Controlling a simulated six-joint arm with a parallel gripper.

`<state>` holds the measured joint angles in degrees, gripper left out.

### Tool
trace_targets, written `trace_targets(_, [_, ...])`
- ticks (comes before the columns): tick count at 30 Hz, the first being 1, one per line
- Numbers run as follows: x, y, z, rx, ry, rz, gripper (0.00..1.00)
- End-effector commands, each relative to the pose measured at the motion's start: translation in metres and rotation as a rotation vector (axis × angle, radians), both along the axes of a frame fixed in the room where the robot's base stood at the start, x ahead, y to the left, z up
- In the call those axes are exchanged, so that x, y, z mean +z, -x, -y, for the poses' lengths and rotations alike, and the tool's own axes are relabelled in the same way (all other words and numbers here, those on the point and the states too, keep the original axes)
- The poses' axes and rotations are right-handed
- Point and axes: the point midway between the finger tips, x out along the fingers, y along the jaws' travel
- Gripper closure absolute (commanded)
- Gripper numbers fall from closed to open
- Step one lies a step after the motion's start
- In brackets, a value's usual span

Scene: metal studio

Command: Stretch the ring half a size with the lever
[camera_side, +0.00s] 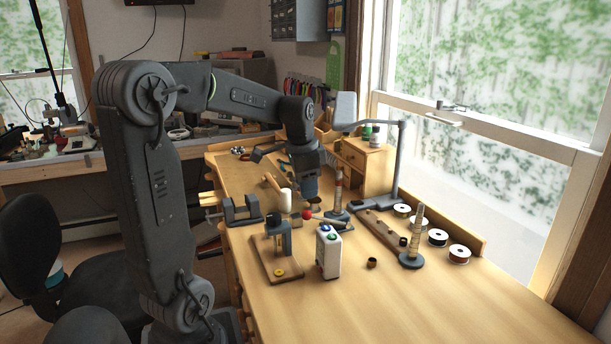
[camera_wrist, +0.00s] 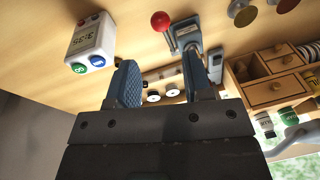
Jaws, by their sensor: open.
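The lever's red ball knob (camera_side: 307,214) shows beside the ring stretcher (camera_side: 338,205), an upright stepped post on a dark base. My gripper (camera_side: 312,201) hangs just behind and left of the post in the side view, above the bench. In the wrist view, my gripper (camera_wrist: 158,62) is open with nothing seen between its blue fingers. The red knob (camera_wrist: 160,20) and the stretcher's grey-blue body (camera_wrist: 186,32) lie beyond the fingertips; the right finger overlaps that body's outline. Whether they touch I cannot tell. I cannot make out which ring is on the stretcher.
A white timer box (camera_side: 328,253) with blue and green buttons stands in front, next to a wooden-based press (camera_side: 279,262). A small dark-and-gold ring-like piece (camera_side: 371,262), a tapered mandrel (camera_side: 414,240) and spools (camera_side: 459,253) are to the right.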

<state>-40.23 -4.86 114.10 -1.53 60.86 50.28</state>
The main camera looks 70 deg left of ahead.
Motion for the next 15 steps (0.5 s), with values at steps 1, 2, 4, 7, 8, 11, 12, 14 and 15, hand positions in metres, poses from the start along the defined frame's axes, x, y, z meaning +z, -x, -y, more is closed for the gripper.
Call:
trace_targets(1, [0.008,0.001,0.0,0.0,-0.003,0.002,0.54])
trace_targets(2, [0.011,0.001,0.0,0.0,-0.002,0.002,0.54])
trace_targets(4, [0.017,0.002,0.001,0.0,-0.001,0.001,0.54])
trace_targets(7, [0.022,0.003,0.002,0.0,-0.001,0.001,0.54])
trace_targets(8, [0.023,0.003,0.002,0.0,0.0,0.0,0.54])
trace_targets(11, [0.023,0.003,0.002,0.0,0.001,0.0,0.54])
trace_targets(12, [0.023,0.003,0.002,0.0,0.001,-0.001,0.54])
trace_targets(14, [0.023,0.003,0.002,0.0,0.001,0.0,0.54])
trace_targets(15, [0.023,0.003,0.002,0.0,0.001,0.0,0.54])
